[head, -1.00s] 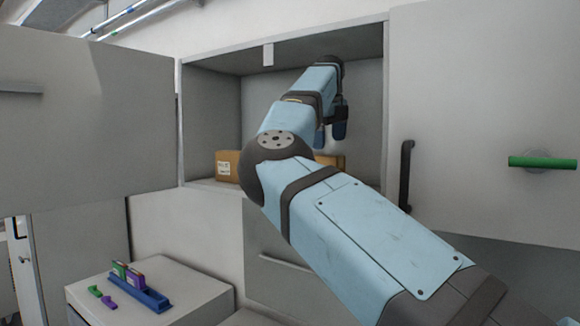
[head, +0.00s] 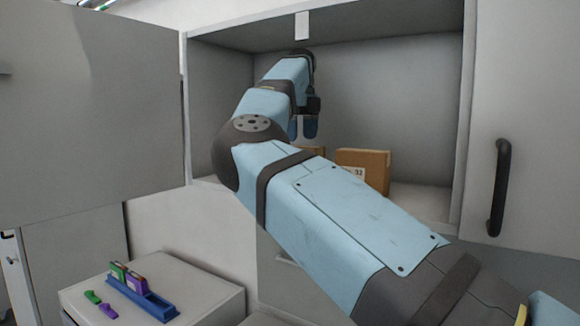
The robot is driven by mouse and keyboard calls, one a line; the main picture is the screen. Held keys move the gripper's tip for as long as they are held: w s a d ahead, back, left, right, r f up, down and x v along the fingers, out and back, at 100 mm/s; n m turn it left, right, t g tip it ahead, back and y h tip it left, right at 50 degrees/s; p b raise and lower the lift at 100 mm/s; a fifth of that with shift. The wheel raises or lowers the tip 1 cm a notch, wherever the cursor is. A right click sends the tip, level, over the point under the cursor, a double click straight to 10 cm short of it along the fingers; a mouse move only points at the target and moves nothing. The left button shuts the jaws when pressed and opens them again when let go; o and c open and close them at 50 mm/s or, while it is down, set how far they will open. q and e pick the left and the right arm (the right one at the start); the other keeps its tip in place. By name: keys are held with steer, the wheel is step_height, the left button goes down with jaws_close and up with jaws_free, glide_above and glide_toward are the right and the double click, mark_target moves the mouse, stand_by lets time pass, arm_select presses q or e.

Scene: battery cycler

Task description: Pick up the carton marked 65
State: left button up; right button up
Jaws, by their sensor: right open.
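No label reading 65 can be made out. A brown carton (head: 374,163) with a white label that seems to read 32 sits on the cabinet floor, right of my arm. A second carton (head: 317,150) shows only as a strip behind my right arm; its label is hidden. My right gripper (head: 304,128) is inside the cabinet, above and in front of the second carton. Its dark blue fingers point down, apart and empty. My left gripper is not in view.
The open wall cabinet (head: 425,200) has side walls close around my arm and a tab (head: 302,25) at its top edge. A door with a dark handle (head: 500,187) stands at right. A lower counter (head: 205,283) holds a blue rack (head: 150,303) with coloured pieces.

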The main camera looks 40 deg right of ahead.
steer(key=shift+a+f, duration=0.1)
steer(key=shift+f, duration=0.5)
steer(key=shift+s+a+f, duration=0.1)
steer(key=shift+s+f, duration=0.1)
steer(key=shift+f, duration=0.15)
steer(key=f, duration=0.4)
steer(key=shift+s+a+f, duration=0.15)
steer(key=shift+s+a, duration=0.05)
steer(key=shift+s, duration=0.05)
steer(key=shift+w+f, duration=0.15)
steer(key=shift+f, duration=0.15)
steer(key=shift+r, duration=0.1)
steer(key=shift+c, duration=0.9)
steer(key=c, duration=0.9)
steer(key=shift+s, duration=0.2)
